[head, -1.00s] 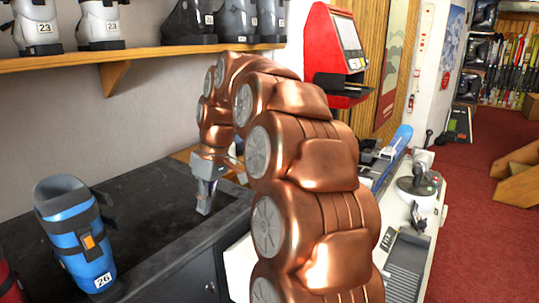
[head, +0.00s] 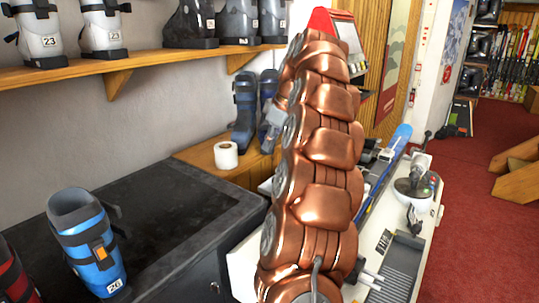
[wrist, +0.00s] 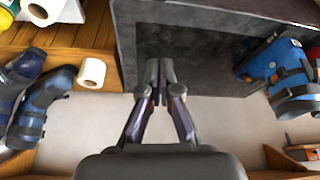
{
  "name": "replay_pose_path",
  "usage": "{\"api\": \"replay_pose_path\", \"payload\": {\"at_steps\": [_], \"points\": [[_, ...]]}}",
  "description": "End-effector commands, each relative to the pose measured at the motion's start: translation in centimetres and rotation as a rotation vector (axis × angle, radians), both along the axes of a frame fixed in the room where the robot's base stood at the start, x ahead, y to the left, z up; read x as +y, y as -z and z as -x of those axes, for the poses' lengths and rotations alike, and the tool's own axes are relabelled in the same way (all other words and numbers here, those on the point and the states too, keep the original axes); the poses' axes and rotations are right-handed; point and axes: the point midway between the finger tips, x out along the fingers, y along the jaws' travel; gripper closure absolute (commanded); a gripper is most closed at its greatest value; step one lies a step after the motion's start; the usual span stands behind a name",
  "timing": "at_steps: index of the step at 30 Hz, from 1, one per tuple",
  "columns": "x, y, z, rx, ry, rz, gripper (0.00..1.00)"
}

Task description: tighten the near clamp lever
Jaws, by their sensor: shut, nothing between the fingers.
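The white binding bench (head: 398,285) stands right of my arm in the head view, with a ski (head: 385,172) lying along it. A grey fixture with a black-knobbed lever (head: 428,136) stands at its far right side, and a small grey handle-like part (head: 414,222) sits nearer on that side. I cannot tell which is the near clamp lever; my arm hides part of the bench. My gripper (head: 266,145) is partly hidden behind the arm, left of the bench and apart from it. In the wrist view my gripper (wrist: 160,66) is shut and empty.
A dark-topped counter (head: 150,215) with a blue boot (head: 92,245) lies at left. Blue boots (head: 244,110) and a paper roll (head: 226,155) stand on a wooden surface behind. A shelf of boots (head: 140,62) runs above.

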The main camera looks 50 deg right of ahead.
Motion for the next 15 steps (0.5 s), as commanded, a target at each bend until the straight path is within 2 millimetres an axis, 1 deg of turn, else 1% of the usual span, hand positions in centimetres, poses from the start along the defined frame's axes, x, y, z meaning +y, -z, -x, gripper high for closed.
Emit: {"api": "replay_pose_path", "payload": {"at_steps": [8, 15], "points": [[0.3, 2.0, -0.7, 0.003, -0.001, -0.002, 1.00], [0.5, 4.2, -1.6, 0.004, -0.002, -0.004, 1.00]]}}
